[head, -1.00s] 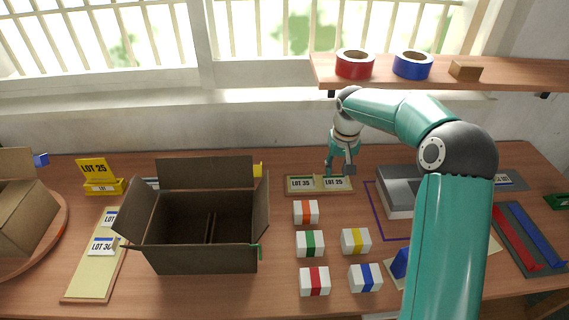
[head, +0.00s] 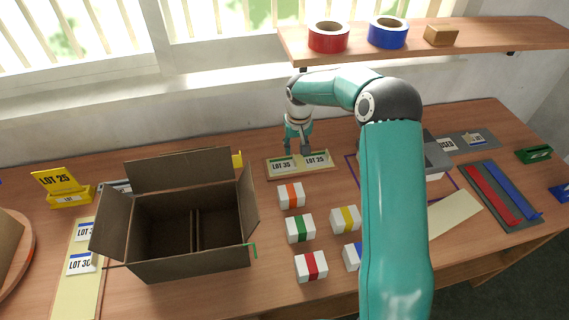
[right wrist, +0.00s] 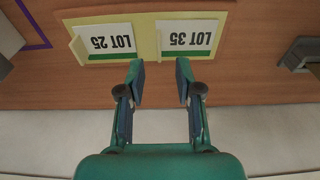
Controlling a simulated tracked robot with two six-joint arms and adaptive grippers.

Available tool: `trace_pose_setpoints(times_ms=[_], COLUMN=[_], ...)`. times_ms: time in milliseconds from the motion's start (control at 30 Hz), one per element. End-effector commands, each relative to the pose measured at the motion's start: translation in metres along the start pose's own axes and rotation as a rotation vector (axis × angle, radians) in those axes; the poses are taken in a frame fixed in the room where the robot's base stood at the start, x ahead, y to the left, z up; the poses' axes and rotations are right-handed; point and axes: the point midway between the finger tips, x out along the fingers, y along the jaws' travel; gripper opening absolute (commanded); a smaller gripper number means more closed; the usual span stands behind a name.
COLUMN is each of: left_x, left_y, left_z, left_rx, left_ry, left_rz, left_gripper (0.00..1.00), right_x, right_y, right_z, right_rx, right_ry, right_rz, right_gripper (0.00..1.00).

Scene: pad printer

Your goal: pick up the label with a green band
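Two white labels, the LOT 35 label (head: 282,166) and the LOT 25 label (head: 315,160), lie side by side on a pale holder (head: 300,174) at the back of the table. In the right wrist view, the LOT 35 label (right wrist: 185,36) and the LOT 25 label (right wrist: 106,40) appear upside down, each with a green band along one edge. My right gripper (head: 297,149) is open and empty above the holder. In the right wrist view its fingertips (right wrist: 160,72) are apart, near the gap between the labels, touching neither. My left gripper is out of view.
An open cardboard box (head: 190,262) stands left of the holder. Banded white boxes, such as the orange-banded box (head: 291,196), sit in front. A board (head: 90,293) at left holds other LOT labels. A shelf (head: 480,37) with tape rolls overhangs the back right.

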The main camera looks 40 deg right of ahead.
Motion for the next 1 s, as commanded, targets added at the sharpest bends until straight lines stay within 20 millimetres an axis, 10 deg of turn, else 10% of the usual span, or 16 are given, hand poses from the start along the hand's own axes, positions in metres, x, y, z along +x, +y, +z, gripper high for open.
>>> trace_pose_setpoints(times_ms=[600,800,1000], left_x=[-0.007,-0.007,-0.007], left_y=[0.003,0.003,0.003], left_z=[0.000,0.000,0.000], left_rx=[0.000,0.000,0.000], left_ry=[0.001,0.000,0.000], left_rz=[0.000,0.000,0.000], left_gripper=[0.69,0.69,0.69], right_x=[0.049,0.049,0.049], right_y=[0.001,0.001,0.001], right_z=[0.001,0.001,0.001], right_rx=[0.002,0.002,0.002], right_ry=[0.000,0.000,-0.001], right_rz=[0.000,0.000,-0.001], right_gripper=[0.35,0.01,0.00])
